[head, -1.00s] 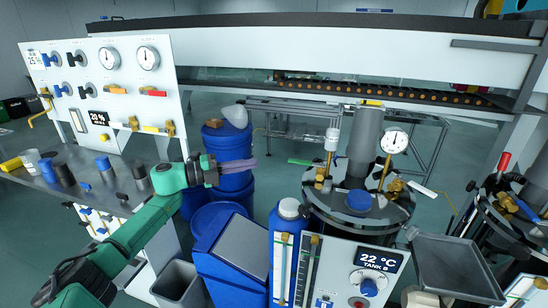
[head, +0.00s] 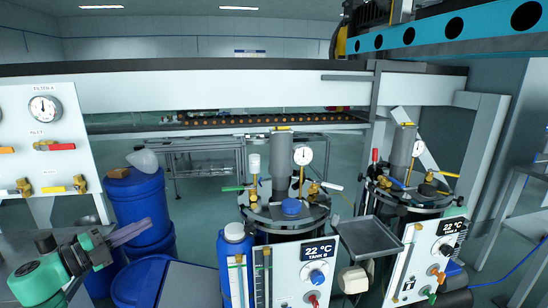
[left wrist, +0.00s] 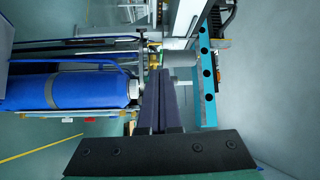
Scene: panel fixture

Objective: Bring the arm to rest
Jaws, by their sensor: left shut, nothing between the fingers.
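My left arm is green and comes in at the lower left of the head view. Its gripper (head: 130,232) has dark purple fingers that lie together, with nothing between them. The gripper is in front of the blue barrels and touches nothing that I can see. In the left wrist view the closed fingers (left wrist: 161,100) point away from the camera, beside a blue cylindrical container (left wrist: 70,91). My right gripper does not show in either view.
Blue barrels (head: 138,200) stand behind the gripper. A white gauge panel (head: 45,140) is at the left. Two tanks with gauges, tank B (head: 285,215) and another (head: 400,190), stand right of it, with a grey tray (head: 368,238) between them. A blue bottle (head: 235,262) stands before tank B.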

